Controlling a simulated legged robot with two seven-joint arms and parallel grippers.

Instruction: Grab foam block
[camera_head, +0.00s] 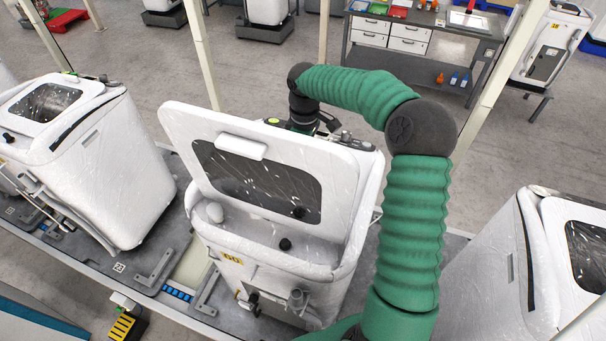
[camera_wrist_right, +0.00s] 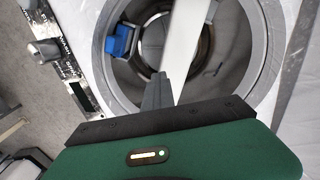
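In the right wrist view, a small blue block (camera_wrist_right: 119,40), which looks like the foam block, sits at the left inner side of a round metal opening (camera_wrist_right: 104,62). My right gripper (camera_wrist_right: 157,92) shows there as a grey tapered finger reaching over the opening, to the right of and below the block, apart from it in the picture. A pale strip crosses the opening above the finger. I cannot tell the finger gap. In the head view, my right arm bends over the white machine (camera_head: 290,260), with its wrist behind the raised lid (camera_head: 180,125), which hides the gripper. My left gripper is not in view.
Similar white machines stand at left (camera_head: 120,190) and right (camera_head: 480,270). The raised lid with its dark window (camera_head: 255,180) stands close to my wrist. Slim pale posts (camera_head: 205,50) rise behind. A grey workbench (camera_head: 465,45) is at the back. Open floor lies between.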

